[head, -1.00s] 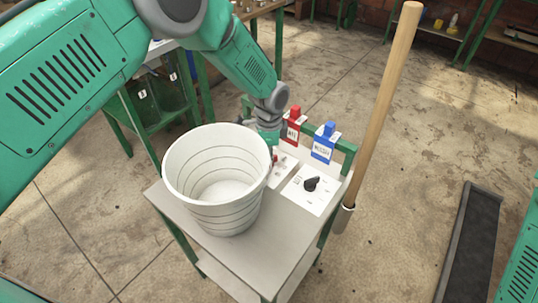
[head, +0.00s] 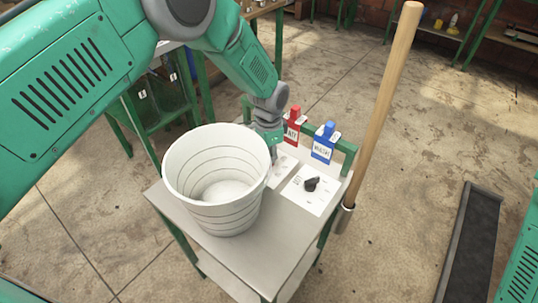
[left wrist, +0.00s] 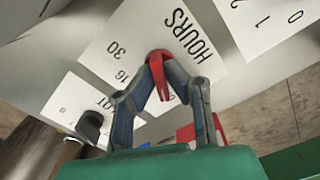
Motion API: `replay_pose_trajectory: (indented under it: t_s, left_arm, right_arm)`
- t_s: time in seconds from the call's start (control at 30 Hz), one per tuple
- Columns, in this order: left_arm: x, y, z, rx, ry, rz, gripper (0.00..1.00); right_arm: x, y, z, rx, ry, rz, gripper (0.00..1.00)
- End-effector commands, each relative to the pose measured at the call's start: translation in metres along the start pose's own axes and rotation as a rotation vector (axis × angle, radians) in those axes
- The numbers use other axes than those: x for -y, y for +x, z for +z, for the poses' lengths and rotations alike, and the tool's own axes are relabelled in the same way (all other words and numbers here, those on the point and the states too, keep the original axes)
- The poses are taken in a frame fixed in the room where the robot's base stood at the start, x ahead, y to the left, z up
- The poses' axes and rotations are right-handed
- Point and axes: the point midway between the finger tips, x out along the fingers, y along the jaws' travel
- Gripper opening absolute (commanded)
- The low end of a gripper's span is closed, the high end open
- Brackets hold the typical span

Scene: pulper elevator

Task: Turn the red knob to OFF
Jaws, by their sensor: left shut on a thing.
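The red knob (left wrist: 161,76) sits on a white dial plate (left wrist: 135,50) marked HOURS, 30 and 16 in the left wrist view. My left gripper (left wrist: 160,84) has its two fingers closed in on the knob from either side. The knob's pointed end shows between the fingers. No OFF mark is readable. In the head view my left gripper (head: 270,140) reaches down behind the white bucket to the panel, and the red knob is hidden there. My right gripper is out of view.
The ribbed white bucket (head: 213,195) stands on the grey cart (head: 262,240), close to my left gripper. A black knob (head: 311,184) is on the plate to the right. Red (head: 291,132) and blue (head: 323,147) tags stand behind. A wooden handle (head: 385,95) rises at the right.

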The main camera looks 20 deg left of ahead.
Motion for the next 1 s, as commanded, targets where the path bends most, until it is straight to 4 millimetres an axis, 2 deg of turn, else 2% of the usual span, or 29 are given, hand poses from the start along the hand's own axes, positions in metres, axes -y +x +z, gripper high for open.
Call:
replay_pose_trajectory:
  t_s: [0.03,0.2,0.23,0.27,0.3,0.63,0.77,1.0]
  left_arm:
    - [-0.005,0.003,0.001,0.007,0.0,0.01,0.0]
    - [-0.005,0.003,0.001,0.006,0.0,0.01,0.0]
    - [-0.005,0.003,0.001,0.006,0.0,0.01,0.17]
    - [-0.005,0.003,0.001,0.006,0.001,0.01,0.27]
    - [-0.004,0.003,0.001,0.005,0.001,0.009,0.29]
    - [-0.001,-0.002,0.0,0.001,0.0,0.002,0.29]
    - [0.0,-0.017,-0.001,-0.001,0.001,0.0,0.29]
    - [-0.001,-0.068,-0.001,0.0,0.001,0.0,0.29]
  right_arm:
    - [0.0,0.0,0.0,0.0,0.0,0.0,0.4]
    - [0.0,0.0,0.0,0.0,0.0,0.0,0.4]
    - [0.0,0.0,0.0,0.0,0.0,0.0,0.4]
    - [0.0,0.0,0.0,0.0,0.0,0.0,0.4]
    - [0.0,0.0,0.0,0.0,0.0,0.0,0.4]
    - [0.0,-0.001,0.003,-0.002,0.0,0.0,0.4]
    - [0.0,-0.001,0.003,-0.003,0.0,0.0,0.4]
    - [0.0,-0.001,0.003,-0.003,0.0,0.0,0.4]
